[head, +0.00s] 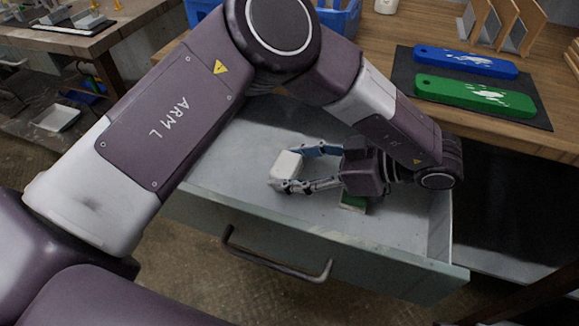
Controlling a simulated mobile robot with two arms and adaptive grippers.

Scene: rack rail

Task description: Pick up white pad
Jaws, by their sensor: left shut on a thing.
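The white pad (286,166) is a small pale block in the open grey drawer (240,204). My left gripper (292,170) reaches into the drawer from the right, and its fingers are shut on the white pad. I cannot tell whether the pad touches the drawer floor or is held just above it. A green thing (353,201) lies in the drawer below the gripper's wrist, mostly hidden. A blue thing shows behind the far finger, partly hidden. My right gripper is not in view.
The drawer's handle (275,261) faces the front. On the wooden bench behind, a blue block (466,61) and a green block (474,96) lie on a dark mat (403,70). A blue crate (340,18) stands at the back. Another table (95,42) is at the far left.

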